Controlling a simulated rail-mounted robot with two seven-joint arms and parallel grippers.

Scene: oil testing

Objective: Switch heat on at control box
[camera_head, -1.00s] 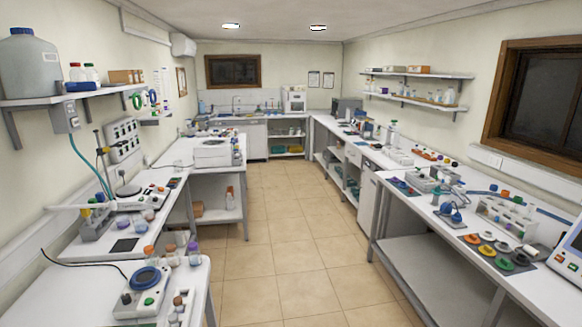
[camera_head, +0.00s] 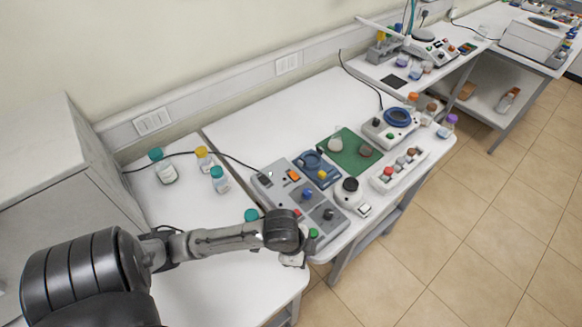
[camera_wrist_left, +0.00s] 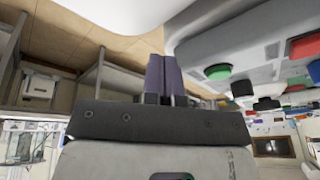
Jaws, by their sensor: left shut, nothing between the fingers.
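The control box (camera_head: 327,216) is a grey panel on the bench with an orange switch (camera_head: 293,175), dark knobs, a red button and a green button (camera_head: 313,233). My left arm reaches in from the left, and its gripper (camera_head: 293,260) is by the box's front corner, mostly hidden by the wrist. In the left wrist view the purple-grey fingers (camera_wrist_left: 164,75) are together and empty. They are beside a green button (camera_wrist_left: 217,72) on a grey panel, apart from it in the picture. A red button (camera_wrist_left: 306,46) is farther right. My right gripper is not in view.
Capped bottles (camera_head: 163,168) stand at the left behind my arm. A blue-ringed device (camera_head: 317,168), a green mat (camera_head: 351,152) and a tray of small bottles (camera_head: 399,169) lie beyond the box. A black cable crosses the bench. Open floor lies right.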

